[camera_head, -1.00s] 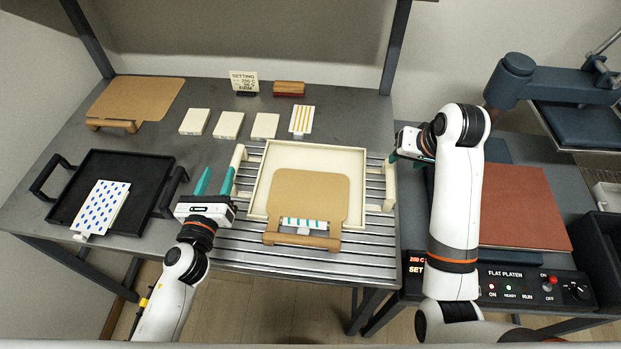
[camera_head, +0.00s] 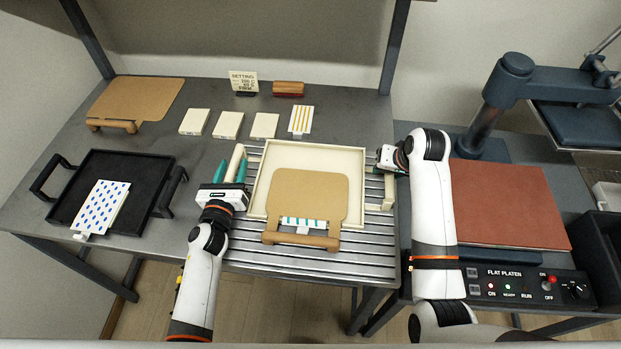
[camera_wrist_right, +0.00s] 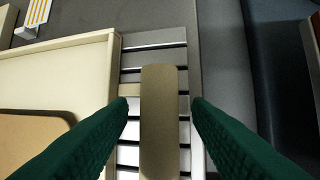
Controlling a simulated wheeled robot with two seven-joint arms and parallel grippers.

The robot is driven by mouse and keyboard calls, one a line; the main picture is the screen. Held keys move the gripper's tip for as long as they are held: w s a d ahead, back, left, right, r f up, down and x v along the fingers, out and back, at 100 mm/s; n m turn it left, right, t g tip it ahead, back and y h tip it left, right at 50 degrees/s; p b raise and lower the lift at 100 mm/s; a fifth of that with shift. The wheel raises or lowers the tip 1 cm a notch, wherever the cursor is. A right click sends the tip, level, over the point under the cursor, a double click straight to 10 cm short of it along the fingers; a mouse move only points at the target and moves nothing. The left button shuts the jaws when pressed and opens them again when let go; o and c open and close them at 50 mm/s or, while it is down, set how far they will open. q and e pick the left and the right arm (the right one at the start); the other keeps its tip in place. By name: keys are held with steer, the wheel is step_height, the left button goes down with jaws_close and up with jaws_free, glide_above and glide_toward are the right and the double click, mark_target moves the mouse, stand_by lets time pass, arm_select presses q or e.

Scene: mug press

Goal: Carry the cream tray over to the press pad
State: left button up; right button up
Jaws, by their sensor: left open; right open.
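The cream tray (camera_head: 258,200) sits on the slatted metal rack at the right of the grey table. A brown board (camera_head: 310,190) with a wooden handle and a teal-striped white piece (camera_head: 303,222) lie in it. My left gripper (camera_head: 232,170) is open, its teal fingers on either side of the tray's left handle (camera_head: 237,158). My right gripper (camera_head: 385,158) is at the tray's right handle (camera_head: 389,190). In the right wrist view its open green fingers (camera_wrist_right: 160,108) flank that handle (camera_wrist_right: 158,130). The red-brown press pad (camera_head: 508,205) lies to the right, empty.
A black tray (camera_head: 125,158) with a blue-dotted white piece (camera_head: 101,207) is at the left. White blocks (camera_head: 229,125), a yellow-striped piece (camera_head: 301,120) and a sign (camera_head: 244,81) stand behind. The press arm (camera_head: 550,82) is at the back right, the control panel (camera_head: 520,285) at the front.

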arm_select(q)
jaws_close()
arm_select(e)
jaws_close()
arm_select(q)
steer(key=shift+r, duration=0.15)
arm_select(e)
steer(key=shift+r, duration=0.1)
